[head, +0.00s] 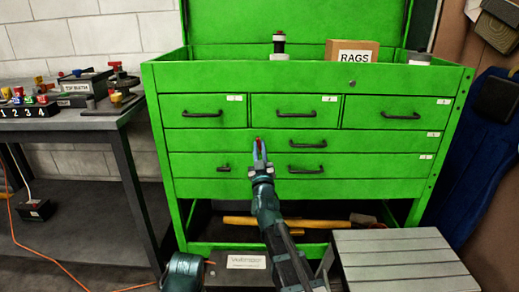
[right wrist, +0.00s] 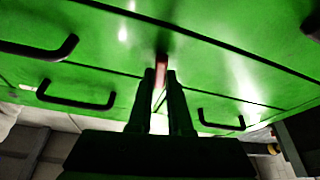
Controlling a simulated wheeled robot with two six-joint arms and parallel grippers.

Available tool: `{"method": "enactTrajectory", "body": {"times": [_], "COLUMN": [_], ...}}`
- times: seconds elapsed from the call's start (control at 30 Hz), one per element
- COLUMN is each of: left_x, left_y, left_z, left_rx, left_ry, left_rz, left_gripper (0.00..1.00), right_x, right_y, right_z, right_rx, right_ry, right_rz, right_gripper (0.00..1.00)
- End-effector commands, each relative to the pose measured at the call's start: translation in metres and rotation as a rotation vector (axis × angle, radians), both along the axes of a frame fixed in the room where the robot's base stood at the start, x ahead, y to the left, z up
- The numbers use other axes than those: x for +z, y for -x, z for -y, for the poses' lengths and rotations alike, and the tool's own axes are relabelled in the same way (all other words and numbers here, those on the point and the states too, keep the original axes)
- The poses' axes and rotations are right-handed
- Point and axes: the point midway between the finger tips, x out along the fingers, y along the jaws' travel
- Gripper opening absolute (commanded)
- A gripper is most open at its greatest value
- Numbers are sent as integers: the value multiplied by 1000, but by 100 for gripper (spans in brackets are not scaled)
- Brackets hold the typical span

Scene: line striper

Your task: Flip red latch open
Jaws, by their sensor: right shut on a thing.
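The red latch (head: 259,145) is a small red piece on the front of the green tool chest (head: 215,143), near the middle drawers. My right gripper (head: 260,158) reaches up to it from below and is shut on it. In the right wrist view the red latch (right wrist: 161,70) shows upright between the two dark fingertips (right wrist: 163,82), against the green drawer front. The fingers hide its lower part. I cannot tell how far the latch is turned. My left gripper is not in view.
Black drawer handles (head: 302,143) stick out on the chest front around my right gripper. A grey slatted step (head: 400,262) stands at the lower right. A dark bench (head: 72,122) with several devices stands on the left. An orange cord (head: 45,255) lies on the floor.

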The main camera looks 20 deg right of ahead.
Motion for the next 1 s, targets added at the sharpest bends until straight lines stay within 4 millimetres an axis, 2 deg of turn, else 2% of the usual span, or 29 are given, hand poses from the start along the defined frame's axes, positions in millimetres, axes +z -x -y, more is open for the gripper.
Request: {"method": "enactTrajectory", "body": {"times": [0.2,0.53,0.87,0.9,1.0], "left_x": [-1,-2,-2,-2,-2], "left_y": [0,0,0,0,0], "left_z": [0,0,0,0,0], "left_rx": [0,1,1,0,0], "left_ry": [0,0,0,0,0], "left_rz": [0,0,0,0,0], "left_gripper": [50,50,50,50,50], "right_x": [0,0,0,0,0], "right_y": [0,-1,0,0,0], "right_z": [-1,-1,-1,-1,-1], "right_rx": [0,0,0,0,0], "right_ry": [-17,-211,-226,-225,-225], "right_rz": [6,62,66,66,66], "right_gripper": [0,0,0,25,43]}}
